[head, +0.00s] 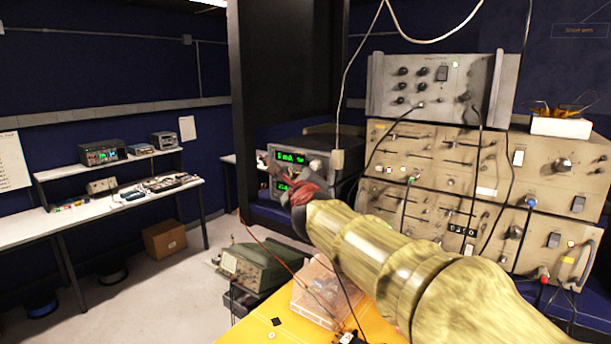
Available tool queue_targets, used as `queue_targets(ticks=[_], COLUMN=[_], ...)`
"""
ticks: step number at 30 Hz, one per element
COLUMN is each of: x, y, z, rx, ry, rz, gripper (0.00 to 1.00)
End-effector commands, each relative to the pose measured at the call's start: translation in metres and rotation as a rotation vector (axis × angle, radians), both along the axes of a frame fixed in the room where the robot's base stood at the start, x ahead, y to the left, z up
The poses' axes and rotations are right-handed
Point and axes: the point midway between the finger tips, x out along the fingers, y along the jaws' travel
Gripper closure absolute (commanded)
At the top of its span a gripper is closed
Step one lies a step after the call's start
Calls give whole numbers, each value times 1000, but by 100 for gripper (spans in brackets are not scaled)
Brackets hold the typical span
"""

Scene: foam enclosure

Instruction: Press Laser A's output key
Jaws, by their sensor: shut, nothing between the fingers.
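Two stacked grey instruments with green number displays stand beyond my arm, an upper unit (334,153) and a lower unit (280,185). I cannot read which of them is Laser A. My gripper (276,172) is shut and empty, in front of the left part of these units. It covers much of the lower unit's front. The output key cannot be made out; it is hidden or too small. I cannot tell whether the fingertips touch a panel.
A tall rack of beige panels (450,180) with knobs and cables stands to the right, topped by a grey unit (435,85). A yellow surface (255,328) with a clear box (325,292) lies below my arm. A green instrument (255,265) sits low. Cables hang nearby.

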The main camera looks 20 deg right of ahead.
Motion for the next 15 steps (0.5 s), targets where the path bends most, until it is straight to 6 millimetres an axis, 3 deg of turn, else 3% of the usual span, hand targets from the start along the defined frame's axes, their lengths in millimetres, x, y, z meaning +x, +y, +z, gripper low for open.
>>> queue_targets(ticks=[15], x=[5], y=[-7], z=[0], rx=[0], ry=[-1], rz=[-1], gripper=[100])
